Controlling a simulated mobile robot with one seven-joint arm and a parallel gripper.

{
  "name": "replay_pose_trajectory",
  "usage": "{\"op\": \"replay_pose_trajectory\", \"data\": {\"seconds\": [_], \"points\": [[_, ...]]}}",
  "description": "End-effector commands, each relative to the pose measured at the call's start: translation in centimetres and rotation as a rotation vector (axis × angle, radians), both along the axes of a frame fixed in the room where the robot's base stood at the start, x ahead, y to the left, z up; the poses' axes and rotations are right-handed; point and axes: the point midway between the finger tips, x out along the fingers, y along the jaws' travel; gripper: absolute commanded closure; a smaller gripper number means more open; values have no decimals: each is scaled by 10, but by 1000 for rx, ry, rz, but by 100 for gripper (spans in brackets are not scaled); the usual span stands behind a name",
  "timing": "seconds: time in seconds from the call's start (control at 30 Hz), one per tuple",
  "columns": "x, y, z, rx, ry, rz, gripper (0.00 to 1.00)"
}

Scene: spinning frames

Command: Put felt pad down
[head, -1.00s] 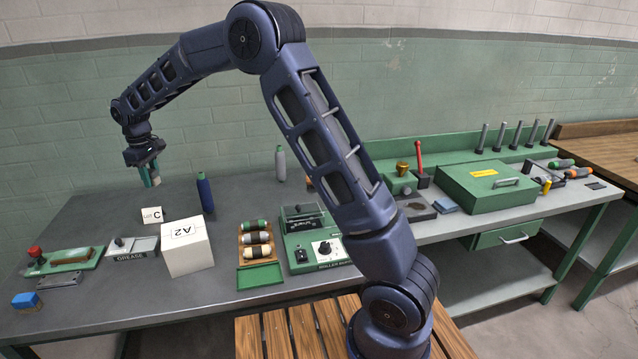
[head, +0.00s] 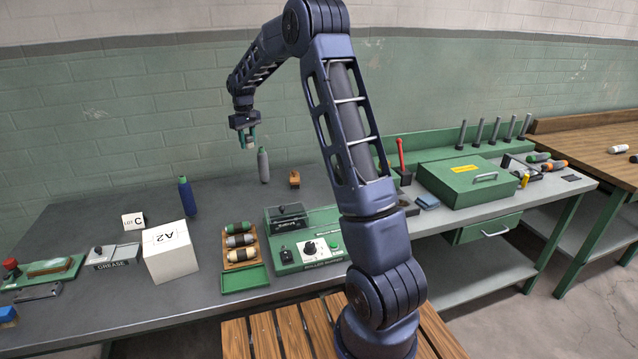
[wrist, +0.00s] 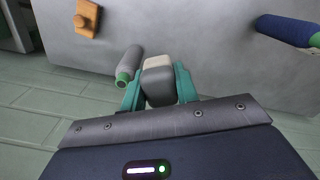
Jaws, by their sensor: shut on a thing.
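The felt pad (wrist: 158,78), a grey block with a cream end, is held between the teal fingers of my gripper (wrist: 160,92) in the wrist view. In the head view my gripper (head: 246,136) is high above the back of the bench, near the wall, with its fingers pointing down. The pad (head: 249,143) shows there only as a small pale patch between the fingers. It appears to be clear of the bench, above a grey bobbin (head: 263,166). The pad's far side is hidden.
A blue bobbin (head: 187,198) stands left of the grey one. A small wooden piece with a knob (head: 294,179) is to the right. A white A2 box (head: 170,262), bobbin tray (head: 244,281) and green roller machine (head: 310,252) are in front. Bare bench (head: 222,203) lies between.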

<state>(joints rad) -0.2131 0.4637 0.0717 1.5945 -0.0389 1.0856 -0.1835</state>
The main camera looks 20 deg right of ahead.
Motion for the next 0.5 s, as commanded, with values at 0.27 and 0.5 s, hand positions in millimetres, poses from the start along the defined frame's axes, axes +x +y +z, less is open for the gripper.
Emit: {"op": "replay_pose_trajectory", "data": {"seconds": [0.27,0.5], "points": [[15,-119,1,0,-1,-198,92],[12,-214,1,1,-1,-358,92]]}}
